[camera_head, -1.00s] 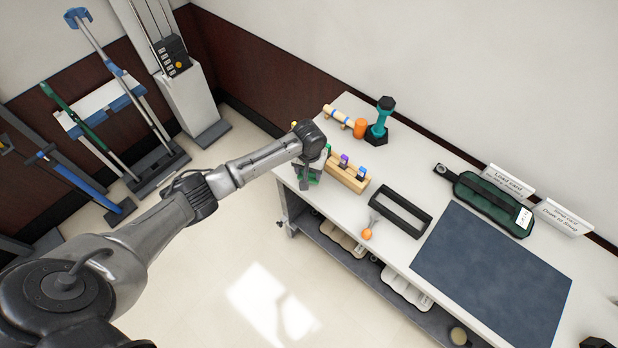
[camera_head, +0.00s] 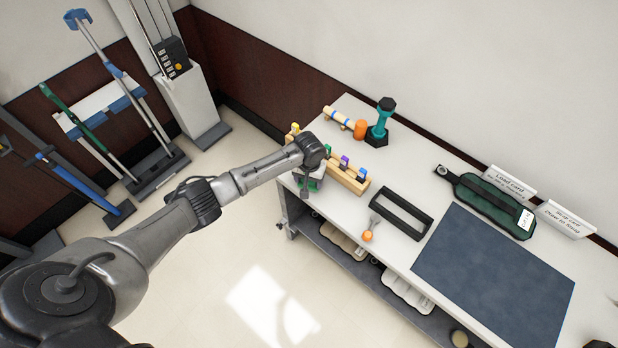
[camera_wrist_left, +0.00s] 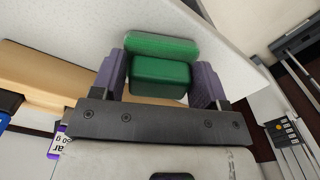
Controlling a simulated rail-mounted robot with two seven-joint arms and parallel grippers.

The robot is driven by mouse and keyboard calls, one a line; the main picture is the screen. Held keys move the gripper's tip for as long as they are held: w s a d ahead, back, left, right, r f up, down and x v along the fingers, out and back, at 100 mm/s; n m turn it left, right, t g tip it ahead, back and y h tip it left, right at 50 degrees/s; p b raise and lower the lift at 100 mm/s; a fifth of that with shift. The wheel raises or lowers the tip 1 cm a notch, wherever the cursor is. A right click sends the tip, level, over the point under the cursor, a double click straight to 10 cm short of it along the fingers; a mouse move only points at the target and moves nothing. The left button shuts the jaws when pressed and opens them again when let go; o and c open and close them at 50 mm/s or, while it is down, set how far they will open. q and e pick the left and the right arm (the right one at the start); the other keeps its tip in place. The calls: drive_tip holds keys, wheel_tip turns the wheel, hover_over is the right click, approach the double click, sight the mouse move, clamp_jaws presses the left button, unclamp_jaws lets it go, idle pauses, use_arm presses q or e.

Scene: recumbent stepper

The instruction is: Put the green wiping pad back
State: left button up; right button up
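The green wiping pad (camera_wrist_left: 162,76) shows in the left wrist view as a rounded green slab with a thicker green block on its near side. My left gripper (camera_wrist_left: 160,85) has its two purple-grey fingers against both sides of the block and is shut on it. In the head view the left gripper (camera_head: 308,190) is at the left end of the white table (camera_head: 400,160), and only a little green of the pad shows under the wrist. I cannot tell whether the pad touches the tabletop. My right gripper is not in view.
A wooden rack (camera_head: 348,178) with coloured pieces stands close beside the left gripper. A black open frame (camera_head: 402,212), an orange-ended tool (camera_head: 368,236) and a dark mat (camera_head: 493,272) lie to the right.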

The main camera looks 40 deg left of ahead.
use_arm(q)
drive_tip(key=shift+o, duration=1.4)
wheel_tip(320, 180, up, 12)
drive_tip(key=p, duration=0.2)
drive_tip(key=s+d+f+m+t+h, duration=0.1)
drive_tip(key=s+d+f+m, duration=0.25)
drive_tip(key=s+d, duration=0.35)
drive_tip(key=s+d+f+m+t, duration=0.1)
drive_tip(key=s+d+f+m, duration=0.1)
drive_tip(key=s+d+f, duration=0.5)
drive_tip(key=s+a+r, duration=0.1)
drive_tip(key=s+r, duration=0.3)
drive_tip(key=s, duration=0.5)
drive_tip(key=s+a+r+m+t, duration=0.1)
drive_tip(key=s+r, duration=0.2)
drive_tip(key=s, duration=0.6)
drive_tip(key=shift+s+r+t+y, duration=0.3)
drive_tip(key=shift+s+r+y, duration=0.05)
drive_tip(key=shift+r+y, duration=0.05)
drive_tip(key=shift+d, duration=0.1)
